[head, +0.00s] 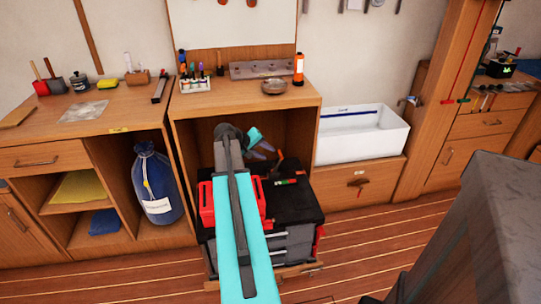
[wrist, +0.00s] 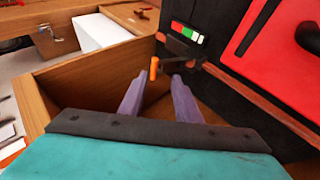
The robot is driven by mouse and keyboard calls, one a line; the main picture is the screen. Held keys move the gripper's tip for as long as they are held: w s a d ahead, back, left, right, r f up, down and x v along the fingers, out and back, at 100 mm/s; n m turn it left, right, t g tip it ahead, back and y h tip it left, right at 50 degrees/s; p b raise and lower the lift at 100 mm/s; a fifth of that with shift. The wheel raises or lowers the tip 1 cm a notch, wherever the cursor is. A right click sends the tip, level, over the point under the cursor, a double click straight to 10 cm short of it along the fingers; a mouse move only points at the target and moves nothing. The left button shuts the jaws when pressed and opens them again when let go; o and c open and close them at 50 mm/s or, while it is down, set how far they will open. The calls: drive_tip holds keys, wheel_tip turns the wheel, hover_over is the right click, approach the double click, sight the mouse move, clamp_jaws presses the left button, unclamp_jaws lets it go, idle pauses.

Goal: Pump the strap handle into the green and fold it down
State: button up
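The strap handle (wrist: 154,69) is a short orange grip on a dark lever in the wrist view. It shows between my fingertips and a little beyond them; I cannot tell whether they touch it. A small gauge (wrist: 186,32) with green, white and red bands is on the black case (wrist: 215,25) just above the handle. The gauge also shows in the head view (head: 286,182). My gripper (wrist: 157,82) has two purple fingers, spread apart with nothing clamped between them. In the head view my gripper (head: 268,153) is above the case, and my arm hides part of the case.
A red bin (head: 207,205) sits on the case beside my arm. A blue bag (head: 156,185) stands in the left cubby, and a white tub (head: 360,135) is to the right. The floor at front right is partly clear.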

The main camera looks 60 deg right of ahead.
drive_tip(key=v, duration=0.5)
drive_tip(key=shift+a+r, duration=0.25)
drive_tip(key=shift+d, duration=0.1)
drive_tip(key=c, duration=0.5)
drive_tip(key=shift+w+d+r, duration=0.1)
drive_tip(key=shift+w+d, duration=0.05)
drive_tip(key=shift+d, duration=0.05)
clamp_jaws()
drive_tip(key=shift+w+d+r+m+t+y+p, duration=0.2)
drive_tip(key=shift+w+d+r+m+t+y, duration=0.15)
drive_tip(key=shift+w+d+m+t+y, duration=0.25)
drive_tip(key=shift+w+d+r+m+t+y+p, duration=0.15)
drive_tip(key=shift+w+d+r+m+t+y, duration=0.2)
drive_tip(key=shift+d+m+y, duration=0.35)
